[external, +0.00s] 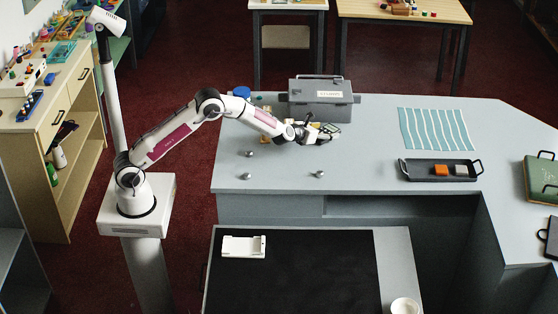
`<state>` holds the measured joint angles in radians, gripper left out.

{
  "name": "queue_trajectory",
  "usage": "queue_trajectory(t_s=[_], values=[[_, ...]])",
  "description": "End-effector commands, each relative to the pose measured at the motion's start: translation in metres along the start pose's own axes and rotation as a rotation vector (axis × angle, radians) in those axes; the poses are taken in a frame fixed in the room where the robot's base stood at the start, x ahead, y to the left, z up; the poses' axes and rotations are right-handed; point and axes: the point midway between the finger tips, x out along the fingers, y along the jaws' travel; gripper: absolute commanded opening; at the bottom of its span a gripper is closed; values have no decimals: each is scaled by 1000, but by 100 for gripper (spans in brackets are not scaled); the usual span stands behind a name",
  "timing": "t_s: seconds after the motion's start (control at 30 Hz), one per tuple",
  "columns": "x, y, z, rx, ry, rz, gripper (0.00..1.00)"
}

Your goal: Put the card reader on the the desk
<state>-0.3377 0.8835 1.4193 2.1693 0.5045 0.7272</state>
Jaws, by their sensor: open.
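My gripper (324,135) is open over the grey counter (370,170), in front of the grey case. A small dark item with a pale top (332,129) shows right at its fingertips. It may be the card reader, but it is too small to be sure, and I cannot tell whether the fingers touch it. A lower desk with a black top (310,275) stands in front of the counter. A flat white object (243,246) lies at its far left corner.
A grey case (320,112) stands behind my gripper. Small metal knobs (319,174) sit on the counter. To the right are a striped teal cloth (435,130) and a dark tray (418,176) with an orange block. A white cup (405,306) stands at the desk's front right. The desk's black middle is clear.

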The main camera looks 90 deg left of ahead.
Motion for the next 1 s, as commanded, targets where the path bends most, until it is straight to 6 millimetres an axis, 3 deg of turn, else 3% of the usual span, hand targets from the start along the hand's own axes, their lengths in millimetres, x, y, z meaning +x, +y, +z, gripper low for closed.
queue_trajectory(t_s=[0.37,1.0], values=[[-25,0,0,0,0,-1,68],[-95,-1,1,0,-1,-1,68]])
